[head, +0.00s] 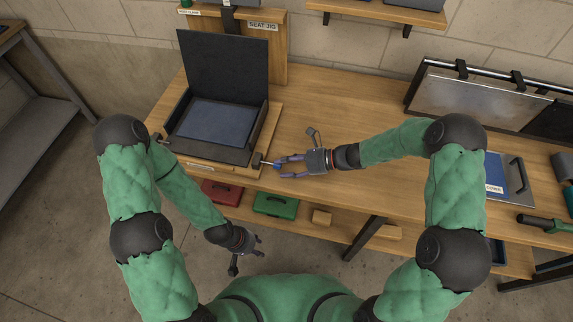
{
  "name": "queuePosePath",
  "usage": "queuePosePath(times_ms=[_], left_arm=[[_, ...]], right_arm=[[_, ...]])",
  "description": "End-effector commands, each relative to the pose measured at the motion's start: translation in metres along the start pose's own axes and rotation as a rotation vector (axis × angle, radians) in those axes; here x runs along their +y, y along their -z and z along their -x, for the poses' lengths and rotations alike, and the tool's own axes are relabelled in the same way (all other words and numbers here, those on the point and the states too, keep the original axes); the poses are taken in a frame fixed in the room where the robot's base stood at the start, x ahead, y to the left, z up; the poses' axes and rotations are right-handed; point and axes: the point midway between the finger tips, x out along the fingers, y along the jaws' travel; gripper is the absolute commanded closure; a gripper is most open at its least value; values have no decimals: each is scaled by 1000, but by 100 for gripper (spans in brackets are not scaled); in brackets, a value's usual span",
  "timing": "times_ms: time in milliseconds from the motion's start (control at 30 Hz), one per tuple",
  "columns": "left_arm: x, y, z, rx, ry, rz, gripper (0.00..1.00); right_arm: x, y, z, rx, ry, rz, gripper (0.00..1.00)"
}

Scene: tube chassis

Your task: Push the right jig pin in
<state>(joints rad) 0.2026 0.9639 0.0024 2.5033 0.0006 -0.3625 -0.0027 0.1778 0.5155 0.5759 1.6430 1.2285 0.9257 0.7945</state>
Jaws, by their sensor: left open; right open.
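The seat jig (236,151) is a dark open tray with its black lid raised, on the left part of the wooden bench. The right jig pin (265,163) sticks out from the jig's right side, with a dark collar, a thin stem and a small blue end. My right gripper (282,167) is open at that end, pointing left, its fingers on either side of it; contact cannot be told. The left jig pin (162,141) shows at the jig's left side. My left gripper (257,246) is open and empty, low in front of the bench.
A red case (221,192) and a green case (275,205) sit on the lower shelf. A blue-panelled tray (503,174) and a metal panel (478,98) are on the right of the bench. The bench top behind my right gripper is clear.

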Motion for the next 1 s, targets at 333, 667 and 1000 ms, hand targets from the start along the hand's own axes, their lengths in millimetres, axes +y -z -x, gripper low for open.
queuePosePath(times_ms=[333, 667, 1000], left_arm=[[0, 0, 0, 0, 0, 0, 60], [0, 0, 0, 0, 0, 0, 60], [1, 0, 3, 0, 0, 0, 60]], right_arm=[[0, 0, 0, 1, 0, 0, 98], [0, 0, -4, 2, 1, -1, 100], [0, -16, -45, 4, 1, -2, 100]])
